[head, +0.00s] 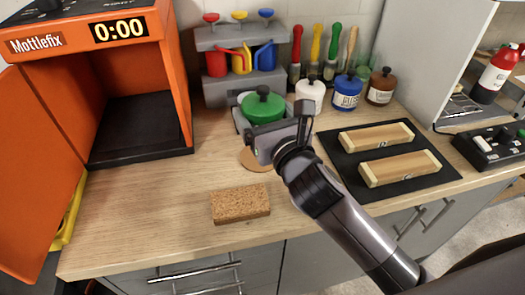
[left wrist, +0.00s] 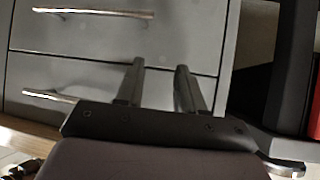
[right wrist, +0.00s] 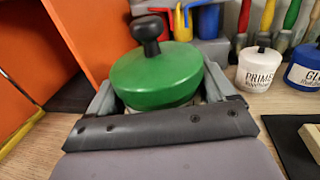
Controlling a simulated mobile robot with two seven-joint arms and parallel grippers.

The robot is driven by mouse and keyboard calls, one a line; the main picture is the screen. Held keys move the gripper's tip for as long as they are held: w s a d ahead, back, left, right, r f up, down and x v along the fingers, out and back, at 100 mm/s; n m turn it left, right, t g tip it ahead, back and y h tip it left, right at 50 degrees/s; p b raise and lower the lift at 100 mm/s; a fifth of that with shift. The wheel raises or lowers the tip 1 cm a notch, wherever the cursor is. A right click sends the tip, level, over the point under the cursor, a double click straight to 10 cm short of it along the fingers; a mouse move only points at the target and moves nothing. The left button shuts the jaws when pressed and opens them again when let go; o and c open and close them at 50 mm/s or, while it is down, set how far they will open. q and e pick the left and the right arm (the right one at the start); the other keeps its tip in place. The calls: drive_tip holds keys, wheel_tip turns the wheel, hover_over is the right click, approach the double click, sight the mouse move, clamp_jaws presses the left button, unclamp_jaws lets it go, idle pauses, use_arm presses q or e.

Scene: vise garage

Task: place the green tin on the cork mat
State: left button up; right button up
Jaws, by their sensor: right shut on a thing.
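The green tin (head: 263,106) has a green lid with a black knob. It also shows in the right wrist view (right wrist: 157,76), between the two fingers. My right gripper (head: 280,125) is shut on it and hides its lower front in the head view. The round cork mat (head: 255,162) lies on the wooden bench, in front of the tin in the picture and partly hidden by the gripper. I cannot tell the tin's height above the bench. My left gripper (left wrist: 158,85) is open and empty, with grey drawers beyond its fingers.
A cork block (head: 240,205) lies in front of the mat. A black mat (head: 370,184) with two wooden pieces is at right. White (head: 310,95), blue (head: 347,93) and brown (head: 381,87) jars stand behind. An orange oven (head: 172,75) stands at left. The front left bench is clear.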

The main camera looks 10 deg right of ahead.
wheel_tip(320, 180, down, 9)
drive_tip(key=shift+r+b, duration=0.1)
drive_tip(key=shift+b, duration=1.05)
drive_tip(key=shift+f, duration=0.25)
drive_tip(key=o, duration=1.3)
drive_tip(key=shift+c, duration=0.2)
drive_tip(key=shift+s+r, duration=0.1)
drive_tip(key=shift+s, duration=0.1)
drive_tip(key=s, duration=0.3)
drive_tip(key=s+d, duration=0.1)
drive_tip(key=s, duration=0.3)
drive_tip(key=s+d+b, duration=0.1)
drive_tip(key=s, duration=0.3)
drive_tip(key=shift+s, duration=0.25)
